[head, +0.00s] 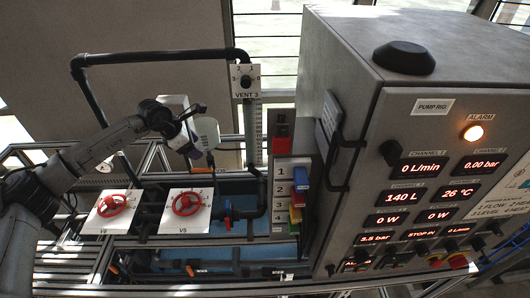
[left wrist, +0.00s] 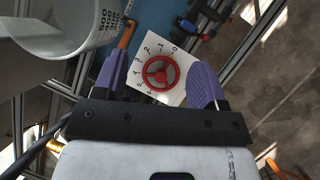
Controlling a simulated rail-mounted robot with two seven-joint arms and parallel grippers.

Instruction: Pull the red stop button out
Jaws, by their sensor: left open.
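The red stop button (head: 457,260) sits low on the right part of the grey pump rig's front panel (head: 385,190), with yellow around it. A display (head: 421,233) above it appears to read STOP IN. My left gripper (head: 208,160) is far left of the button, above the valve plates. In the left wrist view my left gripper (left wrist: 163,66) has its purple fingers spread with nothing held. A red handwheel (left wrist: 161,73) on a white numbered plate shows below and between them. My right gripper is not in view.
A black pipe (head: 160,54) arches behind my arm. Coloured numbered tags (head: 300,180) hang beside the cabinet. A pale translucent container (left wrist: 65,25) is close to my left gripper.

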